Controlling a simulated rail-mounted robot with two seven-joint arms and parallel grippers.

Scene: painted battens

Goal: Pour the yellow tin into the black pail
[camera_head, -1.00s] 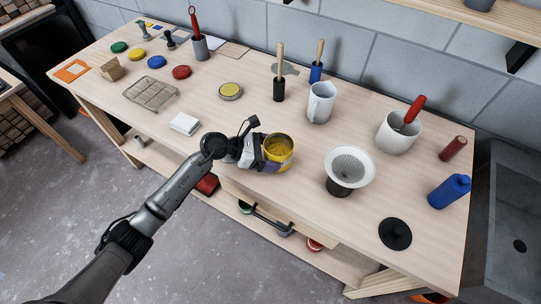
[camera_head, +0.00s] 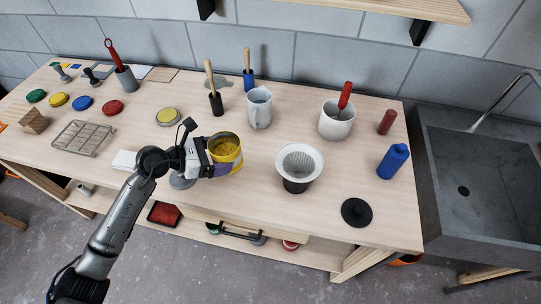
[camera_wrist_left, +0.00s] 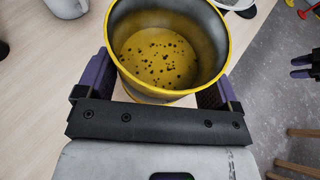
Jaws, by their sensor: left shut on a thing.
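The yellow tin (camera_head: 226,148) is upright near the front of the bench. In the left wrist view the tin (camera_wrist_left: 165,92) is open and holds yellow paint with dark specks. My left gripper (camera_head: 212,160) is shut on the tin, with a finger on either side. Whether the tin touches the bench is unclear. The black pail (camera_head: 296,187) stands to its right, its mouth covered by a white strainer (camera_head: 300,160) with grey mesh. My right gripper (camera_wrist_left: 300,67) shows at the right edge of the left wrist view, apparently open and empty, away from the bench.
A white jug (camera_head: 259,107) stands behind the tin and pail. A white pot (camera_head: 336,120) with a red-handled tool is farther right. The bench between tin and pail is clear.

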